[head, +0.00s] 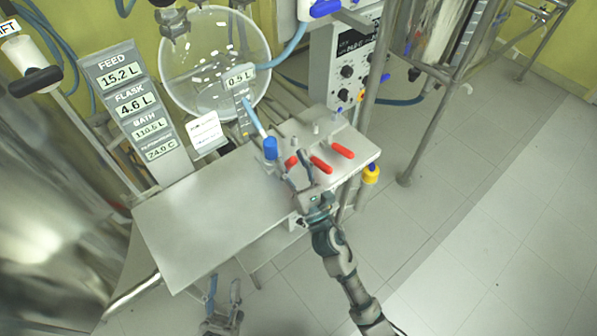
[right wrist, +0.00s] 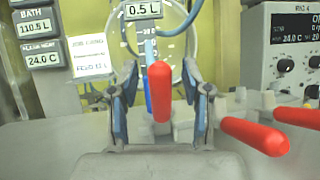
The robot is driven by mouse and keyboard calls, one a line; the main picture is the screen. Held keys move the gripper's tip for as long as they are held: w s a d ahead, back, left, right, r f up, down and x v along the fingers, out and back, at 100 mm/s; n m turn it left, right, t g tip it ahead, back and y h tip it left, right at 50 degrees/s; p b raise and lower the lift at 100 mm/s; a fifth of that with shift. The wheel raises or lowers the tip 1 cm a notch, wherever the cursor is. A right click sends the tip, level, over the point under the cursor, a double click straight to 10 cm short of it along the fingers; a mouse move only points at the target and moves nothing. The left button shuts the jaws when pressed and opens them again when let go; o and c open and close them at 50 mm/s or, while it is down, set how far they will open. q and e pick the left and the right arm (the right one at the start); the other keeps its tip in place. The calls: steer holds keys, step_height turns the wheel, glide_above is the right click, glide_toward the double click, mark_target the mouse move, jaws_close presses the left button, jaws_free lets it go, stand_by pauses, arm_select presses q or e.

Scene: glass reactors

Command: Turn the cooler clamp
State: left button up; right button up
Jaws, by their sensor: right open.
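Three red handles stick out from grey fittings on the metal bench; no readable label shows which one is the cooler clamp. The leftmost red handle (right wrist: 160,92) lies between the fingers of my open right gripper (right wrist: 158,105), with space on both sides. In the head view, my right gripper (head: 299,178) partly covers this handle (head: 291,161). The middle red handle (head: 321,164) and the right red handle (head: 342,151) are to its right. My left gripper (head: 224,297) is low in the head view, below the bench's front edge, with its fingers apart and empty.
The metal bench (head: 205,215) is bare on its left side. A round glass flask (head: 190,85) stands behind it, with a blue-capped piece (head: 270,148) near the handles. A display column (head: 135,105) is at left, a control box (head: 343,65) behind, and a metal frame (head: 437,110) at right.

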steer(key=v, duration=1.1)
steer(key=shift+s+f, duration=0.2)
steer(key=shift+s, duration=0.05)
steer(key=shift+d, duration=0.1)
